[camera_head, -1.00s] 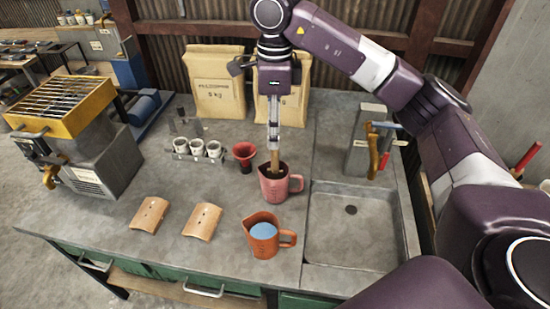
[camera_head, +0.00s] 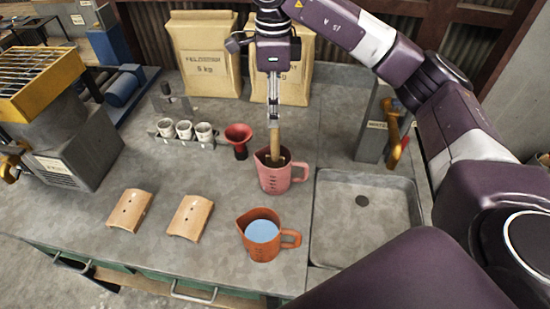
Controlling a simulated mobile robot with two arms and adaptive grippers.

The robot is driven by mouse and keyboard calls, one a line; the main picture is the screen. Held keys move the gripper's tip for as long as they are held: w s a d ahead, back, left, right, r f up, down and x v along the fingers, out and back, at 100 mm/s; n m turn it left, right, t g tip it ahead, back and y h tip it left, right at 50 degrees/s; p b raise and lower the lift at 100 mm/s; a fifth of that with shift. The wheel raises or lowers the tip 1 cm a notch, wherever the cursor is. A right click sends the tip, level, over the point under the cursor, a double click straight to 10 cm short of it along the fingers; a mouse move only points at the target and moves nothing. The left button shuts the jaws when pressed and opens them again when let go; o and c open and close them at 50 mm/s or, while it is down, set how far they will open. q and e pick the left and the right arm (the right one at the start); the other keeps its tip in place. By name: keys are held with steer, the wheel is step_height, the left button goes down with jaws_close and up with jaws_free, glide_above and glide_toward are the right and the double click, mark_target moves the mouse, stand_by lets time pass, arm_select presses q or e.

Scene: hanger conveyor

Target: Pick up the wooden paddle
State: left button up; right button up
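The wooden paddle (camera_head: 275,143) stands nearly upright in the pink jug (camera_head: 274,179), its lower end hidden inside. My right gripper (camera_head: 273,122) points straight down above the jug. Its narrow fingers are closed together at the top of the paddle and appear to grip it. My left gripper is not in view.
An orange jug (camera_head: 262,247) with blue liquid stands just in front of the pink jug. A red funnel (camera_head: 238,138) and a rack of white cups (camera_head: 184,132) are to its left. Two curved wooden pieces (camera_head: 190,217) lie front left. A sink (camera_head: 362,227) is on the right.

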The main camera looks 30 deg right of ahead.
mark_target(275, 137)
steer(key=shift+w+f+b, duration=0.1)
steer(key=shift+f+b, duration=0.25)
steer(key=shift+f, duration=0.4)
steer(key=f+p, duration=0.1)
steer(key=f, duration=0.1)
steer(key=f+p, duration=0.1)
steer(key=f, duration=0.2)
steer(key=f+p, duration=0.1)
steer(key=f, duration=0.1)
steer(key=shift+s+d+f, duration=0.1)
steer(key=shift+s+f, duration=0.15)
steer(key=shift+s, duration=0.05)
steer(key=shift+f, duration=0.2)
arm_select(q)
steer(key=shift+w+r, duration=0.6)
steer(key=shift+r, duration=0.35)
arm_select(e)
steer(key=shift+w, duration=0.1)
jaws_close()
